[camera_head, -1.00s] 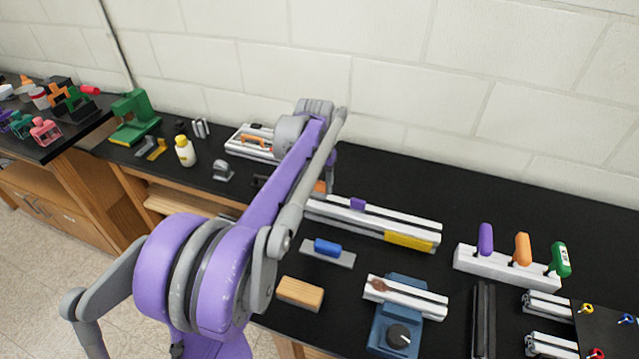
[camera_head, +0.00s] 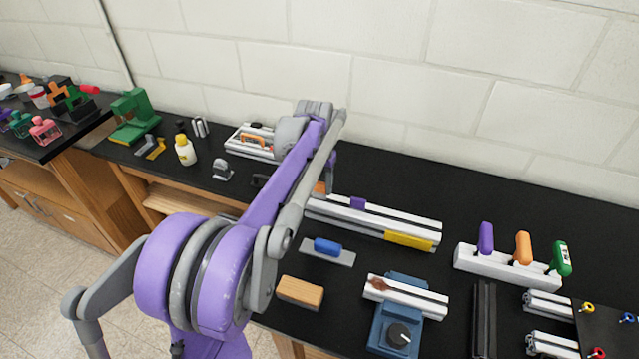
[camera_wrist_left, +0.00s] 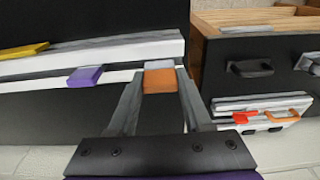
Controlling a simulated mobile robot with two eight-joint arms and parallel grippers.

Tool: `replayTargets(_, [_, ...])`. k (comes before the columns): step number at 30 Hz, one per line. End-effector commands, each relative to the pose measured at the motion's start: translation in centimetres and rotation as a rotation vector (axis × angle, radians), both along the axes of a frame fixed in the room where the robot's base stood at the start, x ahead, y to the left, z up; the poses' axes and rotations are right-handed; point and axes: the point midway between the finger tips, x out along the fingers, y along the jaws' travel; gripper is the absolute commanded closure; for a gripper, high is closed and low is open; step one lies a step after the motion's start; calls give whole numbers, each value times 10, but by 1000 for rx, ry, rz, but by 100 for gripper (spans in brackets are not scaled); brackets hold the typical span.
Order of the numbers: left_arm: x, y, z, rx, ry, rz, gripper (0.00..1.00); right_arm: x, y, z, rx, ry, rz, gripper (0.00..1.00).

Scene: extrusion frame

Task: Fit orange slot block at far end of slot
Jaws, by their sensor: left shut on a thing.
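The orange slot block (camera_wrist_left: 160,80) sits between the fingers of my left gripper (camera_wrist_left: 158,86), which is shut on it. It is at the near end of the light aluminium extrusion (camera_wrist_left: 120,52) in the left wrist view. Whether it is fully down in the slot I cannot tell. A small orange patch of it (camera_head: 320,187) shows beside my left arm in the head view, at the left end of the extrusion (camera_head: 400,220). A purple block (camera_wrist_left: 86,76) sits in the slot, apart from the orange one. A yellow block (camera_wrist_left: 22,50) is on the extrusion's side. My right gripper is not in view.
A blue block on a grey plate (camera_head: 340,258), a wooden block (camera_head: 300,292) and a blue fixture (camera_head: 395,330) lie in front of the extrusion. A white rack with coloured handles (camera_head: 490,266) stands right. Another extrusion piece with an orange handle (camera_head: 240,150) lies left. The table behind is clear.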

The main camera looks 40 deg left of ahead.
Motion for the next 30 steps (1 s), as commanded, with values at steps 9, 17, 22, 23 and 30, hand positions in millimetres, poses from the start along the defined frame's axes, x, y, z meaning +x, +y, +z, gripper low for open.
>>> replayTargets(9, [0, 0, -9, 0, 0, 0, 100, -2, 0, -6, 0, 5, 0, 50])
replayTargets(17, [0, 0, -15, 0, 0, 0, 100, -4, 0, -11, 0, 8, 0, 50])
replayTargets(22, [0, 0, -20, 0, 0, 0, 100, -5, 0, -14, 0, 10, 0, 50])
replayTargets(23, [0, 0, -20, 0, 0, 0, 100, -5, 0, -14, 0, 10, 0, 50])
replayTargets(30, [0, 0, -23, 0, 0, 0, 36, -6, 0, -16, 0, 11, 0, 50])
